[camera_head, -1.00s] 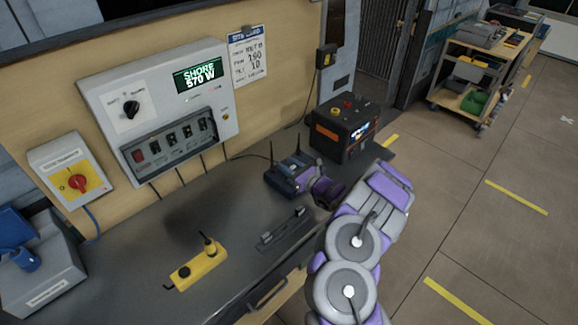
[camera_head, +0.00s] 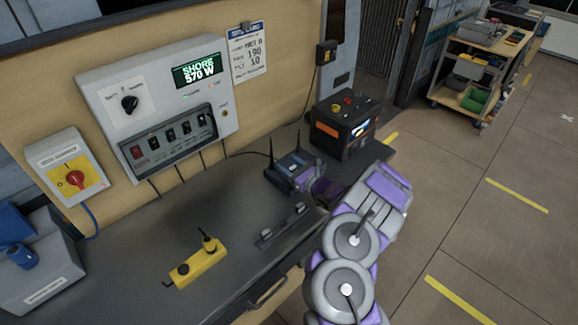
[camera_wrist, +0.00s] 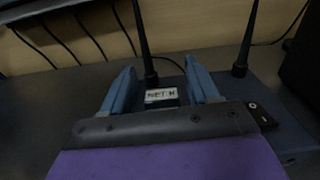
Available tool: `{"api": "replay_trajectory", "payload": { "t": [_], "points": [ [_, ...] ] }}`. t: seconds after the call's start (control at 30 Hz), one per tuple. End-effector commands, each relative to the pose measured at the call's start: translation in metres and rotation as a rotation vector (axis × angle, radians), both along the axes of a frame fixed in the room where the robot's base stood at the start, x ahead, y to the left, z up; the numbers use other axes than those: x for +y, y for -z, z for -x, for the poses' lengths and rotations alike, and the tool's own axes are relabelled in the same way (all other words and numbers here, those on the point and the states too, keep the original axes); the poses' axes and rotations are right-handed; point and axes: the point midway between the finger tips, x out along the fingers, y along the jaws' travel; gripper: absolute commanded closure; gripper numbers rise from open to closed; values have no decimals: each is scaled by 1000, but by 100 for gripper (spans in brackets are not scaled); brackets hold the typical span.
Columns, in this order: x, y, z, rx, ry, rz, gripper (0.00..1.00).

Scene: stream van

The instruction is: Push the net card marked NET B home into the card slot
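The blue router-like unit with two black antennas (camera_head: 288,183) stands on the dark bench, left of the black box. In the wrist view, the card marked NET B (camera_wrist: 161,95) shows its white label at the unit's front, between my two blue fingers. My gripper (camera_wrist: 161,82) is at the unit, fingers apart, with a narrow gap visible on each side of the label. How deep the card sits in its slot is hidden. In the head view, my gripper (camera_head: 322,188) is dark and partly covered by my arm.
A yellow power strip (camera_head: 197,264) and a dark rack with clips (camera_head: 284,226) lie on the bench. A black box with coloured knobs (camera_head: 344,125) stands right of the unit. The grey SHORE 570 W panel (camera_head: 155,105) is on the wall.

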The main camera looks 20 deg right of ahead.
Motion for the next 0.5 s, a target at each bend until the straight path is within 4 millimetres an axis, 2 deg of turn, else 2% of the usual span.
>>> {"api": "replay_trajectory", "payload": {
  "t": [0.33, 0.5],
  "points": [
    [-1, 0, 1, 0, 0, -1, 33],
    [-8, -1, 16, 1, 3, -2, 33]
  ]
}}
